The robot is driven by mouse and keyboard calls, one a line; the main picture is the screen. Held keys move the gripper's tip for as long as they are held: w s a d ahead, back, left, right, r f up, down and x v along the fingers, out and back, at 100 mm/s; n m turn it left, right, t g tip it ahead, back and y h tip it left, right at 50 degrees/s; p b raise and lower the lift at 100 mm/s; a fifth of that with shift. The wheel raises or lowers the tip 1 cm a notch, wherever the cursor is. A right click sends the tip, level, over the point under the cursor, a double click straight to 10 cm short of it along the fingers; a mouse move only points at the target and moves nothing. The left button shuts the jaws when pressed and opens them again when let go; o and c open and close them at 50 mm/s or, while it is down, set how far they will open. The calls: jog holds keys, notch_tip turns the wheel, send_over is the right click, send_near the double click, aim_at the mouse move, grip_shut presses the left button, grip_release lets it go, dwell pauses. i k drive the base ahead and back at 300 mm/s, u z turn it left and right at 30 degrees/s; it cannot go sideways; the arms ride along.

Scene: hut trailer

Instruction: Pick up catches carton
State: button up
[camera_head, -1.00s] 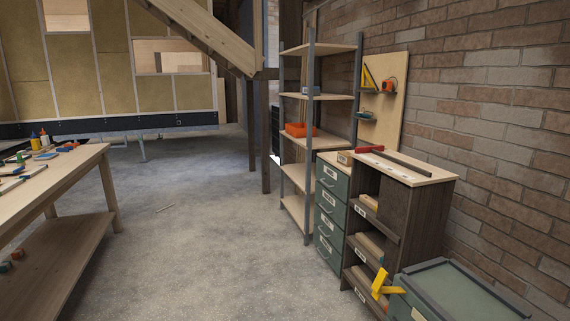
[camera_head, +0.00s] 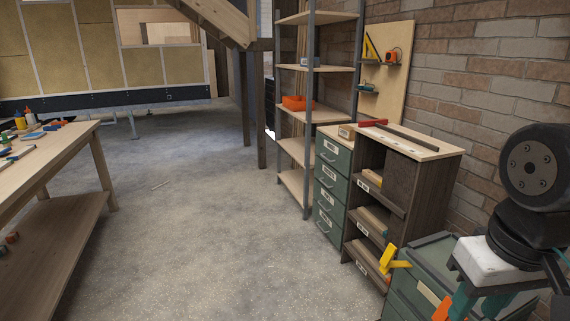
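Black joints (camera_head: 528,165) of my arm show at the right edge, above a white block and teal parts at the lower right. My gripper's fingertips cannot be made out clearly there, and the picture's bottom edge cuts this area off. Nothing of my arm is near the tan carton.
A dark cubby cabinet (camera_head: 406,148) stands right of the drawers, a red tool (camera_head: 371,122) on top. A yellow clamp (camera_head: 391,264) is by a low green chest (camera_head: 425,258). Metal-post shelving (camera_head: 311,110) holds an orange bin (camera_head: 297,103). A workbench (camera_head: 60,158) stands left; floor between is open.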

aim_at(347, 132)
jog(key=u, duration=0.15)
jog(key=i, duration=4.45)
jog(key=z, duration=0.35)
